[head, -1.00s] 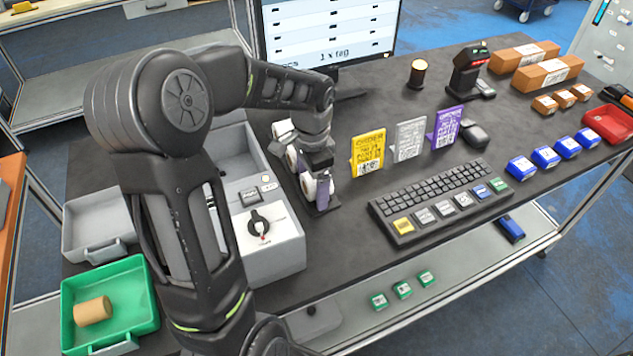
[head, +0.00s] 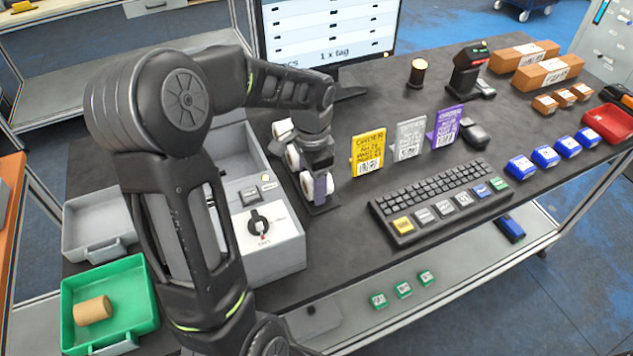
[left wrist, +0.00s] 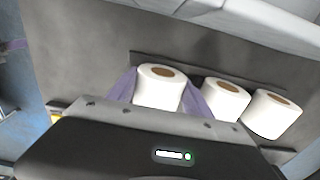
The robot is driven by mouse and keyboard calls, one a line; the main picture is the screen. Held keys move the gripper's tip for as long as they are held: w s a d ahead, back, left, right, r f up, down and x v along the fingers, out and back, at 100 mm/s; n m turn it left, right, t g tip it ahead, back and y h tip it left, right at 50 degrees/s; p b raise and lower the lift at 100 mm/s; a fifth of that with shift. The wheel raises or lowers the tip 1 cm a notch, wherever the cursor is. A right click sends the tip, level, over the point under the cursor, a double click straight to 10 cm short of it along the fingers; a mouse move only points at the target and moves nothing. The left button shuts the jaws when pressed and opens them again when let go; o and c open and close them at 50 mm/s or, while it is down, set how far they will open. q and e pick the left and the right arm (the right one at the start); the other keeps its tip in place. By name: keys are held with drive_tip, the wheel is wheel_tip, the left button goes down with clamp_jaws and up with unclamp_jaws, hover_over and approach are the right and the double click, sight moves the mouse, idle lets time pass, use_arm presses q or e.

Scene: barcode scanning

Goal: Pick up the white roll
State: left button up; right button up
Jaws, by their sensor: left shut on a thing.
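Three white rolls with brown cores stand in a row on a dark base (head: 322,208) to the right of the grey machine. My left gripper (left wrist: 161,92) has its purple-padded fingers on both sides of the nearest white roll (left wrist: 160,88) and is shut on it. In the head view this roll (head: 306,184) is partly hidden by the gripper, still at the base. The middle roll (left wrist: 227,98) and the far roll (left wrist: 271,114) stand beside it, free of the fingers. My right gripper is not in view.
Yellow (head: 368,152), grey (head: 409,139) and purple (head: 446,127) order cards stand right of the rolls. A keyboard (head: 440,200) lies in front of them. The grey machine (head: 270,235) is close on the left. A green tray (head: 140,285) holds a brown cylinder (head: 92,311).

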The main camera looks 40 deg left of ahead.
use_arm(q)
drive_tip(key=c, duration=0.4)
drive_tip(key=shift+c, duration=0.2)
wheel_tip(320, 180, up, 10)
drive_tip(key=shift+b, duration=0.5)
